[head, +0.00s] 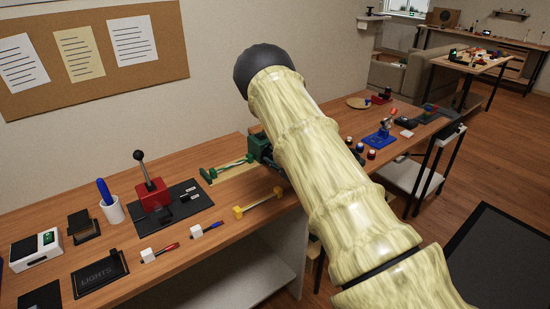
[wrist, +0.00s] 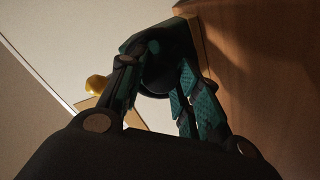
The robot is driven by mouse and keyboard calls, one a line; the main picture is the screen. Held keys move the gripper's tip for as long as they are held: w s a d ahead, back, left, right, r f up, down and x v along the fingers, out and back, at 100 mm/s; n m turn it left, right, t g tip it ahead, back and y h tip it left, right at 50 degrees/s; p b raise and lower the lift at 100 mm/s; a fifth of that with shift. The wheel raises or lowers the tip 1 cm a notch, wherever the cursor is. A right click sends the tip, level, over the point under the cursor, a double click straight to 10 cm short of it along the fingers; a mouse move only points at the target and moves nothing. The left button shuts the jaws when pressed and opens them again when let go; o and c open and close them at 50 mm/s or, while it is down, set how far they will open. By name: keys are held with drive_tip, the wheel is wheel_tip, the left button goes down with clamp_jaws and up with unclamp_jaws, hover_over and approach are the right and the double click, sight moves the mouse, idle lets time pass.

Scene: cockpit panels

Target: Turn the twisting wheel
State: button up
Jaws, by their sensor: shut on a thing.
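The twisting wheel looks like the dark round part (wrist: 165,75) in the wrist view, set against a dark green housing (wrist: 178,32). My gripper (wrist: 157,78) has one finger on each side of this dark part and is shut on it. Deep shadow hides the exact contact and the wheel's turn angle. In the head view my pale arm crosses the bench and hides my gripper. A dark green device (head: 258,148) shows at the arm's left edge, partly covered.
A green-ended bar fixture (head: 226,170) and a yellow-ended bar (head: 259,204) lie left of my arm. A red lever box (head: 152,193) stands farther left. A blue fixture (head: 380,138) and several small knobs are to the right. A corkboard (head: 95,55) hangs behind.

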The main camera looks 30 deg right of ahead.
idle(0.5)
drive_tip(key=o, duration=1)
drive_tip(key=shift+d+f, duration=0.1)
drive_tip(key=shift+s, duration=0.15)
drive_tip(key=s, duration=0.8)
drive_tip(key=s+d, duration=0.1)
drive_tip(key=s, duration=0.2)
drive_tip(key=shift+s, duration=0.4)
